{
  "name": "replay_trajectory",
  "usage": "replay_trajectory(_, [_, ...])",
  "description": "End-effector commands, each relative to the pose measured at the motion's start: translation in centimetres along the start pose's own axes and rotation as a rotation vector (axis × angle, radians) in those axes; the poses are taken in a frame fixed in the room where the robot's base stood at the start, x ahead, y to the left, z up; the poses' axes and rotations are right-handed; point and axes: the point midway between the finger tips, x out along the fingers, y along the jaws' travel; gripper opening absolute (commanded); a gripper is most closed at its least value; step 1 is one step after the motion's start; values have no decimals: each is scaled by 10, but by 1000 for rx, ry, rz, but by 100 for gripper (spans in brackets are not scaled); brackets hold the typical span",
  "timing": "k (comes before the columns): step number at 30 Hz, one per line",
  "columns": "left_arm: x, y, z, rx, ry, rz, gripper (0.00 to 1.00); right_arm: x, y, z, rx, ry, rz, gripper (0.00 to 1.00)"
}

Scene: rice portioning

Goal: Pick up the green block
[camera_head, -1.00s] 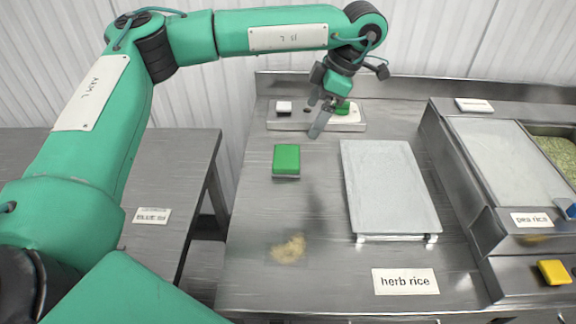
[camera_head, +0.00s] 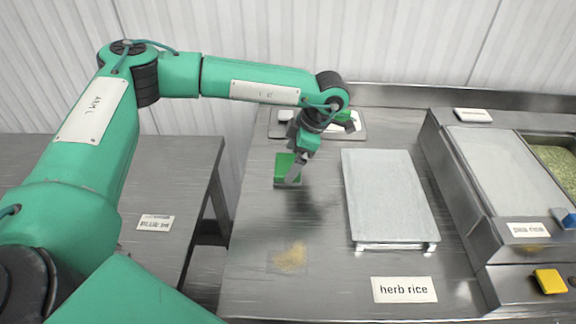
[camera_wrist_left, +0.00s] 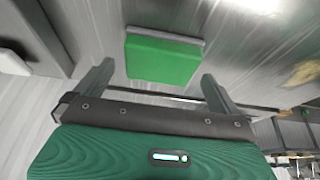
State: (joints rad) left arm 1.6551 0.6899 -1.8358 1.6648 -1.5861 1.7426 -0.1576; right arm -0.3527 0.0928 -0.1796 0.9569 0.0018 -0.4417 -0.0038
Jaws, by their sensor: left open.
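The green block (camera_head: 284,168) lies on the steel table in the head view, left of the grey scale plate. My left gripper (camera_head: 294,178) is over and in front of it and hides part of it. In the left wrist view the green block (camera_wrist_left: 163,60) sits ahead of the fingertips, roughly centred between them. The two fingers of my left gripper (camera_wrist_left: 156,78) are spread apart with nothing between them. I cannot tell the exact height of the fingers above the table. My right gripper is not in view.
A grey plate on a stand (camera_head: 390,195) is close on the right. A herb rice label (camera_head: 404,290) and spilled grains (camera_head: 290,257) lie nearer the front. A pea rice container unit (camera_head: 510,180) stands at the right.

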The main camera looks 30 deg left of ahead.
Motion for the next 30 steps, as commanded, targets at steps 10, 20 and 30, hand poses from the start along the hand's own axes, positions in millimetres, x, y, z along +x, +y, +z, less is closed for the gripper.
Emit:
replay_trajectory(10, [15,0,0,0,0,1,100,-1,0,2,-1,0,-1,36])
replay_trajectory(20, [14,0,0,0,0,1,61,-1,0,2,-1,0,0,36])
replay_trajectory(30, [6,0,-3,-1,-2,1,60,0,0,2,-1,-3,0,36])
